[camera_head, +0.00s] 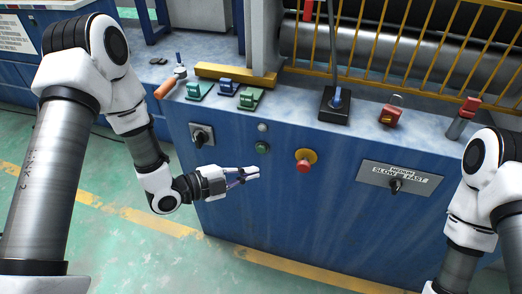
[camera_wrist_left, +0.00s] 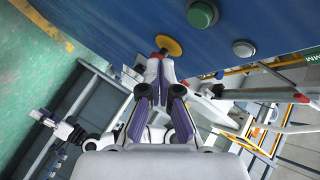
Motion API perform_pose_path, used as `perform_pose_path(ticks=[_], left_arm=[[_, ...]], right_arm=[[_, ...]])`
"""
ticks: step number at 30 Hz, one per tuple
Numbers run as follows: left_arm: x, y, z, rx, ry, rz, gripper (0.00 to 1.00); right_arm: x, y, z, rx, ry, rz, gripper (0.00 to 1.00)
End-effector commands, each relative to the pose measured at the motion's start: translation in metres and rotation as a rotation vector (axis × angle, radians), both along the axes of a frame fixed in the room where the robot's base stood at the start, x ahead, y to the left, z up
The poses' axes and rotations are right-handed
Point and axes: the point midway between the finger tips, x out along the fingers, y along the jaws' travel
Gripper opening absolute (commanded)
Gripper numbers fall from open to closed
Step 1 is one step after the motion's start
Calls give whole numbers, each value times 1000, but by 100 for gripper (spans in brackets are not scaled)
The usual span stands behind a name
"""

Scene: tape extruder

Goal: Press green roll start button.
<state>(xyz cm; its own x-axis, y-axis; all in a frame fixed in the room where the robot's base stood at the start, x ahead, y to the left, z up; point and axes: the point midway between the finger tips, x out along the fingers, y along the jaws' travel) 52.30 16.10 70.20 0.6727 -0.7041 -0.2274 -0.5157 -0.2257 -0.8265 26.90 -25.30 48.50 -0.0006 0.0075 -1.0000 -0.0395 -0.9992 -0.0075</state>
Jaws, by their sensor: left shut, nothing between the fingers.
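The green button (camera_head: 262,147) is on the blue front panel (camera_head: 330,205) of the machine, just below a small pale button (camera_head: 263,127). In the left wrist view the green button (camera_wrist_left: 202,14) shows near the top, right of centre, in a grey ring. My left gripper (camera_head: 257,173) is in front of the panel, lower than the green button in the head view. It is shut and empty, and appears apart from the button. In the left wrist view its fingertips (camera_wrist_left: 160,62) appear over the yellow disc's lower edge. My right arm is at the right; its gripper is out of view.
A red stop button (camera_head: 304,166) on a yellow disc is right of the green button. A rotary switch (camera_head: 202,135) is to its left and a speed dial (camera_head: 396,185) farther right. Levers and pedals stand on the ledge above. Green floor is open in front.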

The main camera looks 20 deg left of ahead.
Motion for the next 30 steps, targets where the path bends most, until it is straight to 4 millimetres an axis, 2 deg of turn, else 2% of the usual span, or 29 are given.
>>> perform_pose_path(ticks=[6,10,30], left_arm=[[31,-1,0,1,-3,0,0],[42,-2,0,0,-1,0,0],[45,-2,0,-1,1,0,0]], right_arm=[[0,0,-3,0,0,0,40],[0,0,-4,0,0,0,40],[0,0,-4,0,0,0,40]])
